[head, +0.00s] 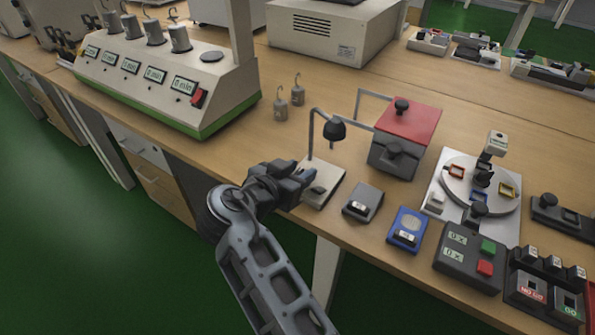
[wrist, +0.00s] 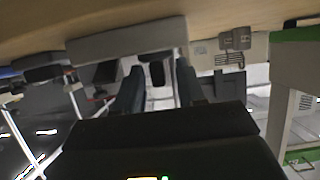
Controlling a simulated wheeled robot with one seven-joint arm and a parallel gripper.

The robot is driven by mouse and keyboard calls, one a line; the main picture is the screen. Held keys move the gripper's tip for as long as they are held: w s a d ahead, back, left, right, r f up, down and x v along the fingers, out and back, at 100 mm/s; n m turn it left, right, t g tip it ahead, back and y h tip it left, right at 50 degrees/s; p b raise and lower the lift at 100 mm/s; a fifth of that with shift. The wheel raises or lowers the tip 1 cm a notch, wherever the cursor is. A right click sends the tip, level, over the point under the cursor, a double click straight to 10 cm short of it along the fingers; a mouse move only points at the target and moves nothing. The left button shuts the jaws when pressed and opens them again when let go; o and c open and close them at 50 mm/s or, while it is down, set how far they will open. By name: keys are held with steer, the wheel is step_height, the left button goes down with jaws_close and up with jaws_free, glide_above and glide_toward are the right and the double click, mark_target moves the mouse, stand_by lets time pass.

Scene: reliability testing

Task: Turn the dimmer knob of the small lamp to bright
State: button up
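The small lamp has a pale base (head: 332,174), a thin grey post (head: 311,135) and a dark shade (head: 335,130). A dark dimmer knob (head: 318,190) sits on the front part of the base. My gripper (head: 302,176) is at the left edge of the base, close to the knob. In the wrist view, which is tilted upside down, my gripper (wrist: 160,88) has two dark fingers apart with a gap between them. The lamp base (wrist: 110,42) and the dark knob (wrist: 155,57) lie just beyond the fingertips. Contact with the knob cannot be told.
A grey switch box (head: 362,203) and a blue box (head: 408,229) stand right of the lamp. A red-topped box (head: 408,122) stands behind. Two small weights (head: 289,99) stand behind left, near a large tester (head: 165,75). The table's front edge is below my gripper.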

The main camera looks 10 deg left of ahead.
jaws_close()
